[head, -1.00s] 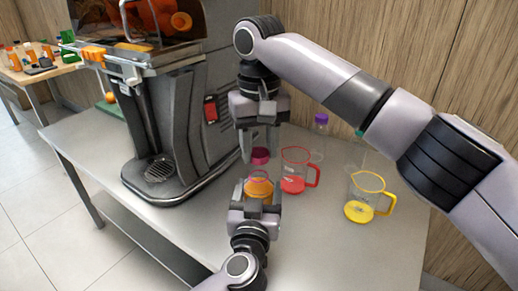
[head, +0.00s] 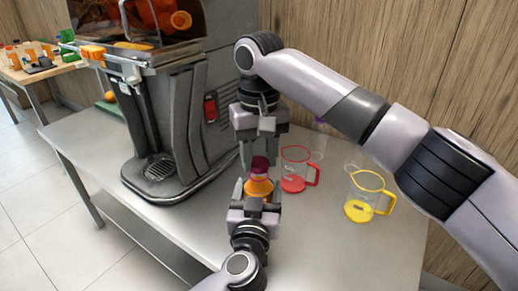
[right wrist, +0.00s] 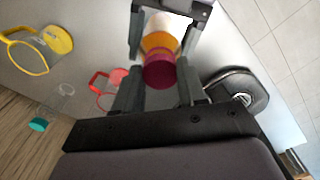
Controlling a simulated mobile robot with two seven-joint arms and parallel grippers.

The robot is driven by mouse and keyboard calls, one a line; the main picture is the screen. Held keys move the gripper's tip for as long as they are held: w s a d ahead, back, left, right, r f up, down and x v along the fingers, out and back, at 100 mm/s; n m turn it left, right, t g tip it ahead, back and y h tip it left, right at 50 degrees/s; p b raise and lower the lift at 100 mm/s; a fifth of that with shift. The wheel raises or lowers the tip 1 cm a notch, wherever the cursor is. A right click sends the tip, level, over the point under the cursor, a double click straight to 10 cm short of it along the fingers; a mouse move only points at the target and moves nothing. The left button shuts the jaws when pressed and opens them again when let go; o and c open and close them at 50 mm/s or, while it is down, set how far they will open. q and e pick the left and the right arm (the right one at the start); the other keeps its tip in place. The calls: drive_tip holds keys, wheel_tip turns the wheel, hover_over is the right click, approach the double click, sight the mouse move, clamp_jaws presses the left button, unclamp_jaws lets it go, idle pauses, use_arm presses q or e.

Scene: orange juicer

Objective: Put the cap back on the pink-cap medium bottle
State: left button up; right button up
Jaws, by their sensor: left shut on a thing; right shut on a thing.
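The pink-cap medium bottle (head: 258,187) holds orange juice and stands upright in my left gripper (head: 256,197), which is shut on its body from the front. The dark pink cap (head: 259,164) is between the fingers of my right gripper (head: 259,157), which reaches down from above and is shut on it. The cap is at the bottle's mouth, in line with it; I cannot tell if it is fully seated. In the right wrist view the cap (right wrist: 159,72) meets the orange bottle (right wrist: 158,41), with my left gripper's fingers around the bottle beyond.
A red jug (head: 296,170) stands close right of the bottle, and a yellow jug (head: 366,198) farther right. The juicer (head: 165,125) stands at left. The front right of the table (head: 340,255) is clear.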

drive_tip(key=shift+f, duration=0.6)
idle(0.5)
use_arm(q)
clamp_jaws()
use_arm(e)
drive_tip(key=m, duration=0.5)
drive_tip(key=shift+a, duration=0.1)
drive_tip(key=m, duration=1)
drive_tip(key=shift+a, duration=0.1)
drive_tip(key=m, duration=0.6)
drive_tip(key=shift+w+m, duration=0.15)
drive_tip(key=shift+m, duration=0.25)
drive_tip(key=m, duration=0.7)
drive_tip(key=shift+m, duration=0.3)
